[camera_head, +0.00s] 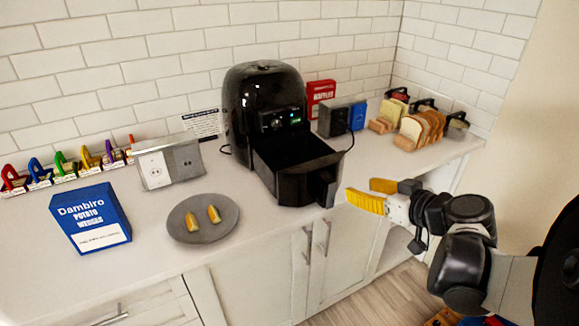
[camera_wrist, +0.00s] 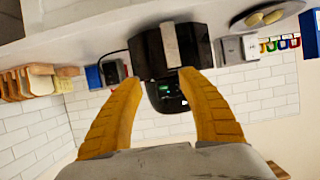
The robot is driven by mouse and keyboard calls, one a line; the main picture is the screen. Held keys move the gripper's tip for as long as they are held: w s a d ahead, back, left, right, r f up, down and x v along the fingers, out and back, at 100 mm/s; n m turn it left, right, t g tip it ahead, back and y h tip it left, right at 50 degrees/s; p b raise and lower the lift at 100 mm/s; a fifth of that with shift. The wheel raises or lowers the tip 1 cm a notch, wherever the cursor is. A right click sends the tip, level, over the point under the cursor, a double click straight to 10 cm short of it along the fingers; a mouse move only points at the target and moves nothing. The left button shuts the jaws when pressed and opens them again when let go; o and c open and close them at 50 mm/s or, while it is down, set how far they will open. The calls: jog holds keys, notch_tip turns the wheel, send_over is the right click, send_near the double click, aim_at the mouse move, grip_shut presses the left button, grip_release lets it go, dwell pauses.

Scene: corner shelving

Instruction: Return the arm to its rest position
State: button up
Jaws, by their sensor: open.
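My gripper (camera_head: 376,194) has yellow fingers and hangs just in front of the counter edge, to the right of the air fryer's pulled-out drawer. Its two fingers are spread and hold nothing; they also show in the wrist view (camera_wrist: 160,78). My black and grey arm reaches in from the right side of the head view. The black air fryer (camera_head: 262,95) stands against the wall, with its drawer (camera_head: 322,186) open toward the front. The inside of the drawer looks dark, and I cannot see anything in it. The wrist view appears upside down.
A grey plate (camera_head: 183,232) with two potato wedges (camera_head: 213,214) and a blue box (camera_head: 90,220) stand on the counter at left. Bread (camera_head: 420,130) and a red box (camera_head: 320,92) are at the back right. Open floor (camera_head: 390,300) lies below my gripper.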

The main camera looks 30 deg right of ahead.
jog(key=s+a+f+g, duration=0.1)
jog(key=s+a+g, duration=0.1)
jog(key=a, duration=0.9)
jog(key=s+a+f+g, duration=0.1)
jog(key=s+a+g, duration=0.2)
jog(key=a, duration=0.7)
jog(key=shift+s+a+f+g, duration=0.2)
jog(key=shift+a+f+g, duration=0.2)
jog(key=shift+g, duration=0.2)
